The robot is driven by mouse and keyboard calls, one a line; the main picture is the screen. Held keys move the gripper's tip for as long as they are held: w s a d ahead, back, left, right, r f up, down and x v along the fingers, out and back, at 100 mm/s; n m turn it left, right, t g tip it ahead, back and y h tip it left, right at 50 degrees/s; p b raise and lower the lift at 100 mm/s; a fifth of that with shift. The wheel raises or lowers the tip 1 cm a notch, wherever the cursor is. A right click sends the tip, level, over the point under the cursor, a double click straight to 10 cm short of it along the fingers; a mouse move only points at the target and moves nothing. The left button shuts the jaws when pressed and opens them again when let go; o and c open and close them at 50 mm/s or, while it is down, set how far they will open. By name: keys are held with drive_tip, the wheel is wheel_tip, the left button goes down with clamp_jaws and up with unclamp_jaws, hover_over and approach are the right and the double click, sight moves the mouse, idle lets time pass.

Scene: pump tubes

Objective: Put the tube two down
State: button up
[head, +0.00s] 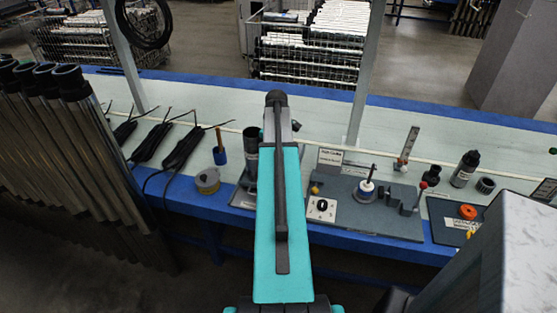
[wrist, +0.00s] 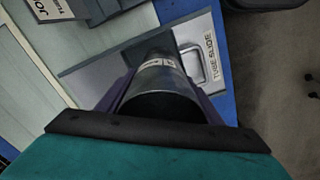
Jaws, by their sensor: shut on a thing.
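A metallic tube (wrist: 160,80) with a white label and a dark near end is in the middle of the wrist view. My gripper (wrist: 160,95) is shut on it, one dark finger along each side. Beyond it lies a grey plate (wrist: 85,72) with a white label card and a metal handle. Whether the tube's far end touches the plate is hidden. In the head view a dark upright tube (head: 251,148) shows just left of my teal arm, which hides my gripper. Several long steel tubes (head: 75,130) with black ends lean at the left.
The blue-edged bench (head: 190,200) runs across the view. Black cabled tools (head: 183,147), a yellowish tape roll (head: 207,181) and a blue-handled brush (head: 220,157) lie left of my arm. A grey fixture board (head: 385,222) and black bottle (head: 465,168) are on the right.

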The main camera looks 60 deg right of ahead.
drive_tip(key=shift+d, duration=0.35)
drive_tip(key=shift+w, duration=0.1)
drive_tip(key=shift+d+f+p, duration=0.2)
drive_tip(key=shift+f+p, duration=0.1)
drive_tip(key=shift+f, duration=0.6)
drive_tip(key=shift+d+f+p, duration=0.2)
drive_tip(key=shift+f+p, duration=0.1)
drive_tip(key=shift+f, duration=0.6)
drive_tip(key=shift+f, duration=0.1)
drive_tip(key=o, duration=1.3)
drive_tip(key=shift+r, duration=0.2)
wheel_tip(320, 180, up, 12)
drive_tip(key=b, duration=0.1)
drive_tip(key=shift+b, duration=0.3)
drive_tip(key=shift+f, duration=0.15)
